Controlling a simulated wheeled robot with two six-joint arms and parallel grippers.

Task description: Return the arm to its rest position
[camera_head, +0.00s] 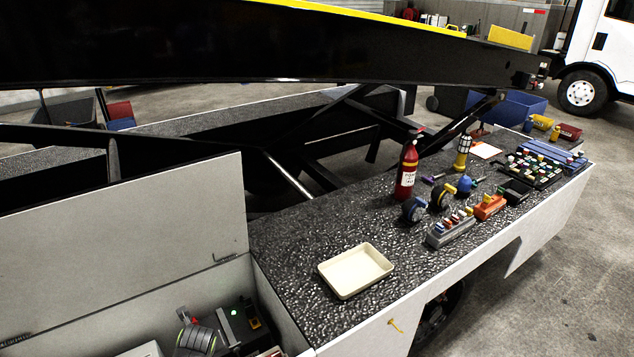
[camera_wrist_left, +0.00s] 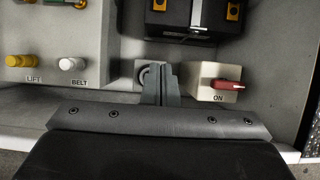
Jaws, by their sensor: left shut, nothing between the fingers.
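My left gripper (camera_wrist_left: 161,70) is shut and empty in the left wrist view, its two grey fingers together. It is in front of a light panel, between the BELT knob and the ON switch. A round grey fitting (camera_wrist_left: 145,74) is partly hidden behind the fingers. I cannot clearly make out the left gripper in the head view. My right gripper is not in view.
A cream switch box (camera_wrist_left: 207,72) has a red lever (camera_wrist_left: 229,85) close right of the fingers. White (camera_wrist_left: 72,64) and yellow (camera_wrist_left: 15,62) knobs are left. The open compartment's lid (camera_head: 130,240) stands beside a dark deck (camera_head: 290,240) with a cream tray (camera_head: 333,285) and red extinguisher (camera_head: 406,175).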

